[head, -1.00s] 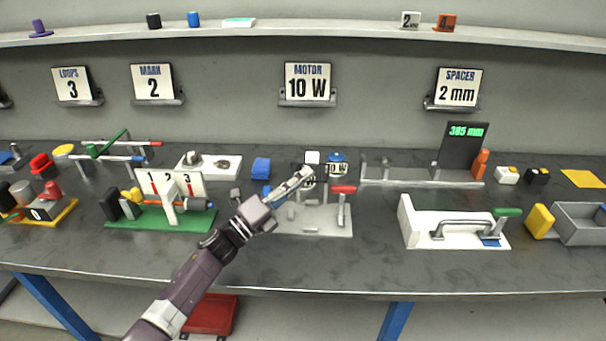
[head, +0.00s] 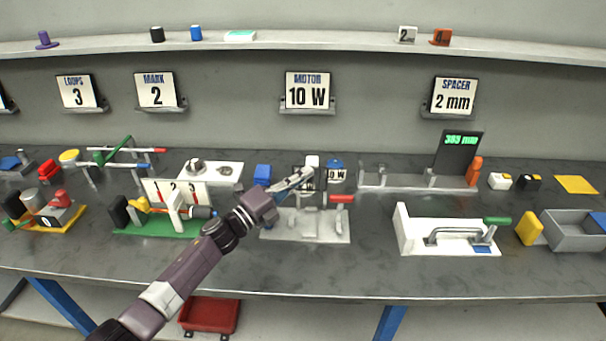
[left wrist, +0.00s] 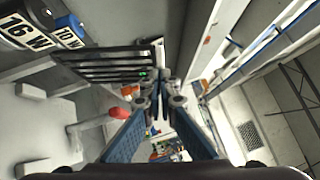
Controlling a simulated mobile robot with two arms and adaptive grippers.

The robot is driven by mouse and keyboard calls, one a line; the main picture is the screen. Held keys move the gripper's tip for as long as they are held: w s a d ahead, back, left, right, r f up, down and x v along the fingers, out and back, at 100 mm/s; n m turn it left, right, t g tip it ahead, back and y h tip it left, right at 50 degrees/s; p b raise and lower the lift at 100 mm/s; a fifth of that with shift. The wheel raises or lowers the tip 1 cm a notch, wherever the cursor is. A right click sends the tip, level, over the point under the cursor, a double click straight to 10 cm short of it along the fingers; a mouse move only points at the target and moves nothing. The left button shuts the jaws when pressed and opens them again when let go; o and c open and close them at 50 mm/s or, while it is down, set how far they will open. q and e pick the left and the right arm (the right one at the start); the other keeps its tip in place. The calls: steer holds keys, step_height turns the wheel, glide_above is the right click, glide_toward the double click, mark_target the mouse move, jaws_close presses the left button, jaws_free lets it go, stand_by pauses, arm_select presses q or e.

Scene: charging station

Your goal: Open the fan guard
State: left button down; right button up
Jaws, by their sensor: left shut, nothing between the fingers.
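My left gripper (head: 305,175) is shut and empty above the back of a pale grey fixture (head: 292,232) at the middle of the bench. The fixture carries a red-ended handle (head: 342,198) at its right. In the left wrist view a dark slatted grille (left wrist: 103,66), which looks like the fan guard, lies just left of the shut fingertips (left wrist: 162,88). I cannot tell whether they touch it. The red handle end (left wrist: 118,113) shows below the grille. In the head view my gripper hides part of the fixture, and the grille cannot be made out clearly.
Labelled motor blocks, one marked 10 W (head: 337,175), stand behind the fixture. A green-based fixture (head: 160,228) is on the left, a white one with a green-ended handle (head: 408,236) on the right. Bare bench (head: 375,225) lies between the grey and white fixtures.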

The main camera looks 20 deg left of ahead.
arm_select(q)
steer(key=shift+w+a+r+n+g+y+p, duration=0.25)
steer(key=shift+w+r+n+y+p, duration=0.2)
steer(key=shift+w+r+p, duration=0.3)
steer(key=shift+w+a+f+n+g, duration=0.1)
steer(key=shift+w+n+g, duration=0.05)
steer(key=shift+w, duration=0.3)
steer(key=shift+w+a+f+n+g, duration=0.1)
steer(key=shift+w, duration=0.3)
arm_select(e)
steer(key=shift+w+a+r, duration=0.1)
steer(key=shift+w+r, duration=0.1)
steer(key=shift+r, duration=0.6)
steer(key=shift+w+r, duration=0.2)
steer(key=shift+r, duration=0.55)
arm_select(q)
steer(key=shift+r, duration=0.1)
